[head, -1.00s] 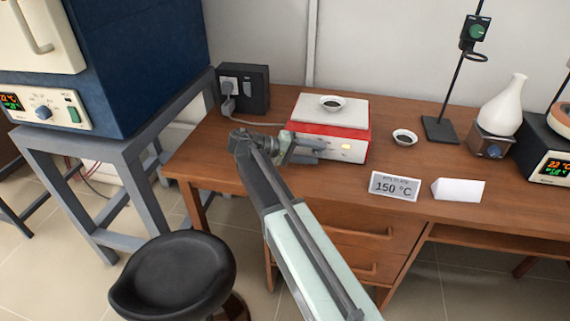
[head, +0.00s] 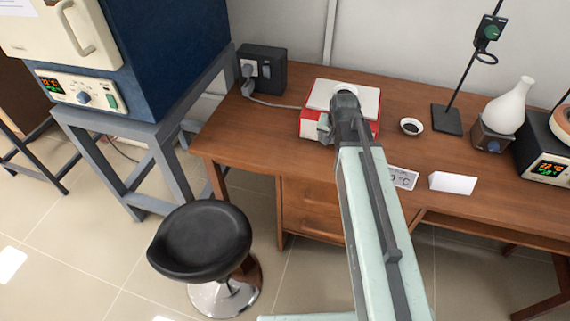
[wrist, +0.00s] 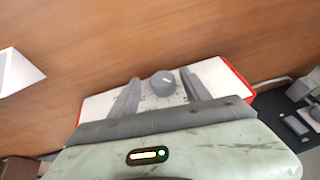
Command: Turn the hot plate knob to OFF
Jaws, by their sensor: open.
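The hot plate (head: 317,97) is a red and white box with a pale square top, on the wooden desk. My arm hides most of its front in the head view. In the wrist view its pale front panel (wrist: 97,104) shows with a red edge, and a round grey knob (wrist: 163,84) with a white pointer mark sits on it. My gripper (wrist: 159,75) is open, with one finger on each side of the knob in the picture. I cannot tell whether the fingers touch it. In the head view my gripper (head: 325,128) is at the hot plate's front.
A small dark-filled dish (head: 411,126) stands right of the hot plate. A label card (head: 403,178) and a white folded card (head: 452,183) stand near the desk's front edge. A socket box (head: 262,71) with a cable is behind left. A black stool (head: 203,240) stands before the desk.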

